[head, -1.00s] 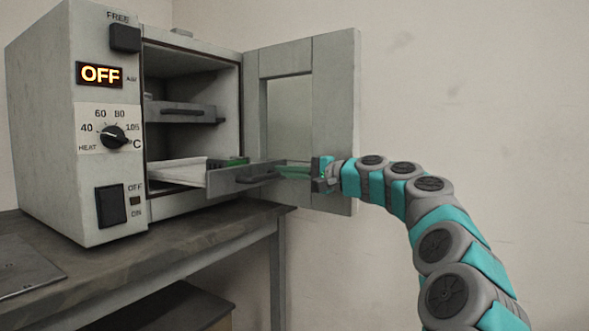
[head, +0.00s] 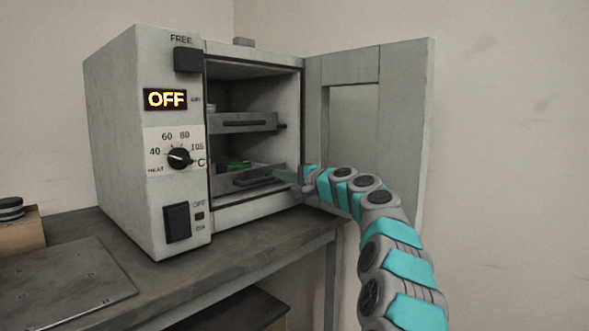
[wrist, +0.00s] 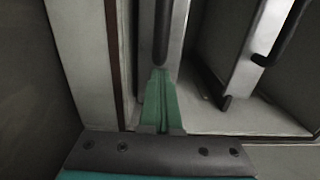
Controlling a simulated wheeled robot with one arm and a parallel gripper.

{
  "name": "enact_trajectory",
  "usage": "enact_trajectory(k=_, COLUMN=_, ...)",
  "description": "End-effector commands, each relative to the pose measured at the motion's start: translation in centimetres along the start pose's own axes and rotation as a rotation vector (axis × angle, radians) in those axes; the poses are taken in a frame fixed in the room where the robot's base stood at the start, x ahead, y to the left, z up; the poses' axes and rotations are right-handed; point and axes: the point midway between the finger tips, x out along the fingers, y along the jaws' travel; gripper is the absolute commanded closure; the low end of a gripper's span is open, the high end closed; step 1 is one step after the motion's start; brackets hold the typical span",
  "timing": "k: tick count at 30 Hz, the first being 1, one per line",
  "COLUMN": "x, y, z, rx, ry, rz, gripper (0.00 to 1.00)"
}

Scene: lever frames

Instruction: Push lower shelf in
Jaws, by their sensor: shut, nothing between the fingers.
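The lower shelf (head: 228,185) is a grey tray with a dark bar handle, inside the open oven (head: 150,130) with its front near the opening. Something green lies at its top edge. My gripper (head: 284,176) is shut and empty, its green fingers at the right end of the lower shelf's handle. In the wrist view, the fingertips (wrist: 160,73) are at the end of the dark handle (wrist: 162,35); whether they touch it I cannot tell. The upper shelf (head: 230,124) sits inside above and also shows at the right of the wrist view (wrist: 245,70).
The oven door (head: 395,120) stands wide open on the right, close to my arm. The oven rests on a dark table (head: 240,245). A flat metal plate (head: 60,275) lies on the table's left. The display reads OFF.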

Motion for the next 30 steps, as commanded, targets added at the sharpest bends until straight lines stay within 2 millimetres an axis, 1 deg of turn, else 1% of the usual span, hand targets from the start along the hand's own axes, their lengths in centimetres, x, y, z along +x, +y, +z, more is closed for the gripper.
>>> enact_trajectory(k=1, x=0.8, y=-0.1, z=0.0, rx=-0.001, ry=0.000, rz=0.005, gripper=1.00)
enact_trajectory(k=6, x=2.5, y=-0.2, z=-0.1, rx=-0.003, ry=0.001, rz=0.003, gripper=1.00)
enact_trajectory(k=12, x=3.6, y=-0.1, z=0.0, rx=-0.001, ry=-0.001, rz=0.002, gripper=1.00)
enact_trajectory(k=19, x=4.1, y=-0.1, z=0.1, rx=-0.002, ry=0.001, rz=-0.002, gripper=1.00)
enact_trajectory(k=30, x=4.1, y=-0.3, z=0.1, rx=-0.002, ry=0.003, rz=-0.006, gripper=1.00)
